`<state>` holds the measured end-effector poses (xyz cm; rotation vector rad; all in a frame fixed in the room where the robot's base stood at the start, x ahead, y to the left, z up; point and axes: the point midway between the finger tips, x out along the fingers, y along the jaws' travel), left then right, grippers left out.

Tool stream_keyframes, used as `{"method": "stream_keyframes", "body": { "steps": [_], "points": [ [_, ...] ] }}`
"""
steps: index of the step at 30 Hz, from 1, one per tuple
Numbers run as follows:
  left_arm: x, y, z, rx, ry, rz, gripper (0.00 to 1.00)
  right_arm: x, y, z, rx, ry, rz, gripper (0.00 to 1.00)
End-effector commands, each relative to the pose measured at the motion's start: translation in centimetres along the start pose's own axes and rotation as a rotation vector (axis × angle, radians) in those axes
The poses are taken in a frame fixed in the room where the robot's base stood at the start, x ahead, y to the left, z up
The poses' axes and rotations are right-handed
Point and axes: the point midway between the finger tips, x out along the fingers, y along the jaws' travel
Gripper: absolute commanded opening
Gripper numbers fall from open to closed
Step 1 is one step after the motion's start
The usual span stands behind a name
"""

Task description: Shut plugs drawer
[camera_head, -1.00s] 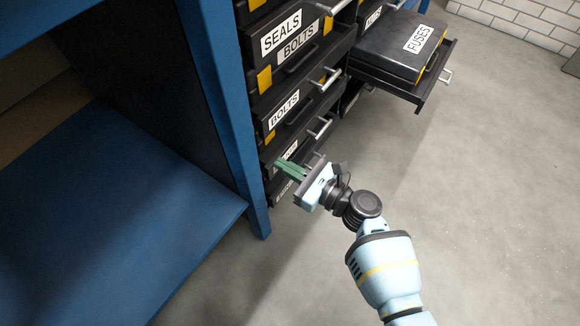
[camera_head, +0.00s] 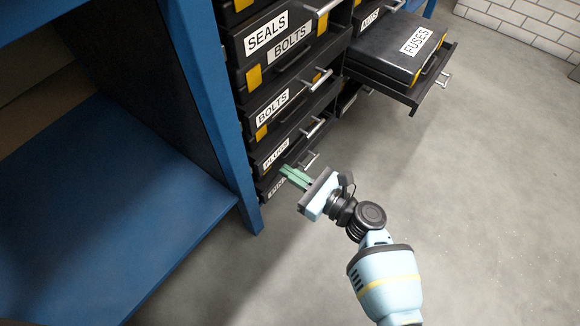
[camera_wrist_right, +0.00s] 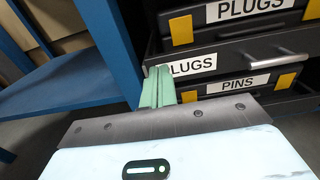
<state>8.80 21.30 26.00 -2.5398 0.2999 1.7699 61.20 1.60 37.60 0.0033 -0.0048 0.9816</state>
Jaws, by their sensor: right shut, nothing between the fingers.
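The plugs drawer (camera_head: 297,146) is low in the black cabinet, with a white label and a bar handle. In the right wrist view its front (camera_wrist_right: 222,62) shows the label partly covered by my fingers, and a black case marked PLUGS (camera_wrist_right: 225,30) sits above the front. The front looks about in line with its neighbours; I cannot tell whether a small gap remains. My right gripper (camera_head: 284,171) is shut and empty, its green fingertips at the lower left of this front; they also show in the wrist view (camera_wrist_right: 160,74). Contact is unclear. My left gripper is out of view.
The pins drawer (camera_wrist_right: 237,86) is directly below. Bolts (camera_head: 290,104) and seals drawers are above. The fuses drawer (camera_head: 425,100) sticks out at upper right with a case in it. A blue post (camera_head: 212,110) and shelf (camera_head: 120,200) stand left. The floor at right is clear.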

Motion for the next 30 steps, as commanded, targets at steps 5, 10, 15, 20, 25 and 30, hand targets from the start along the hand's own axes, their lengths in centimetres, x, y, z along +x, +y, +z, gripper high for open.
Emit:
{"method": "stream_keyframes", "body": {
  "steps": [5, 10, 15, 20, 25, 30],
  "points": [
    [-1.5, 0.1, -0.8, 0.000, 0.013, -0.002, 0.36, -4.3, -0.1, 0.2, -0.001, 0.005, -0.003, 0.00],
    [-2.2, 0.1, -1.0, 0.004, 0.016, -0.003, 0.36, -7.2, -0.1, 0.1, -0.002, 0.005, -0.003, 0.00],
    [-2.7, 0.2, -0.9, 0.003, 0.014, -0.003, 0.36, -8.9, -0.1, 0.0, 0.001, 0.004, -0.003, 0.00],
    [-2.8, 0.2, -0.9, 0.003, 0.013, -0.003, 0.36, -9.5, -0.1, 0.0, 0.000, 0.004, -0.002, 0.00],
    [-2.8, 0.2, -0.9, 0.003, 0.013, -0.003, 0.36, -9.5, -0.1, -0.1, 0.000, 0.004, -0.002, 0.00],
    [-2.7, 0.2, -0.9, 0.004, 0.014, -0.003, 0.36, -9.5, -0.1, -0.1, 0.000, 0.004, -0.002, 0.00]
  ]
}}
